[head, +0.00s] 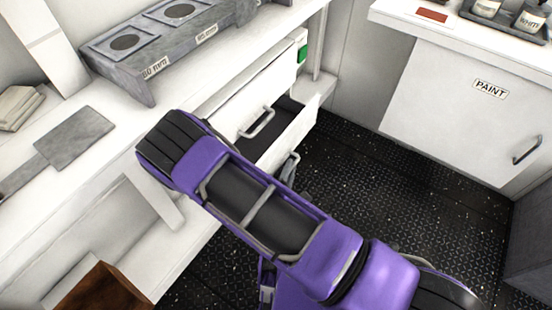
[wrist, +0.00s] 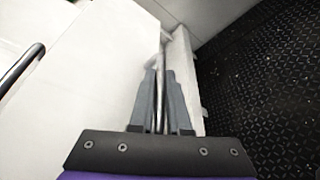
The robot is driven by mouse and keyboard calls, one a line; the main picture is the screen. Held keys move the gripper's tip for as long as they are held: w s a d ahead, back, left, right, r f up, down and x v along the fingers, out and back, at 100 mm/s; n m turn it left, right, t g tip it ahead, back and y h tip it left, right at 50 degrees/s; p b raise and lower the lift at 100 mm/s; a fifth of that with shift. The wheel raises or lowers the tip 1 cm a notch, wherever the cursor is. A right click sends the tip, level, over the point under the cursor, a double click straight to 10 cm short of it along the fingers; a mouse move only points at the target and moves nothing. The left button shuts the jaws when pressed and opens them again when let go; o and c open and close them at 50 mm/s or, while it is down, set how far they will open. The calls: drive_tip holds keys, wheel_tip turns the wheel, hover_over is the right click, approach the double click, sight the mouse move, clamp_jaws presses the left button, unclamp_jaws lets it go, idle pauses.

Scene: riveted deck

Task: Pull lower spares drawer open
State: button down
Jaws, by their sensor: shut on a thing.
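The lower spares drawer (head: 297,133) is white and stands partly open under the upper drawer, with its dark inside (head: 284,112) showing behind the front panel. In the wrist view a thin metal handle bar (wrist: 162,75) runs between my two grey fingers. My gripper (head: 290,168) is at the outer face of the lower drawer and is shut on its handle. The gripper also shows in the wrist view (wrist: 161,98). My purple arm hides part of the drawer front and most of the handle in the head view.
The closed-looking upper drawer has its own metal handle (head: 257,123), which also shows at the wrist view's left edge (wrist: 20,70). A white PAINT cabinet (head: 450,110) stands across the aisle. Dark deck floor (head: 350,180) between them is clear.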

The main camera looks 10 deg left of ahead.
drive_tip(key=s+d+p, duration=0.1)
drive_tip(key=s+d, duration=0.2)
drive_tip(key=d, duration=0.5)
drive_tip(key=shift+s+d, duration=0.35)
drive_tip(key=shift+d, duration=0.05)
drive_tip(key=c, duration=0.9)
unclamp_jaws()
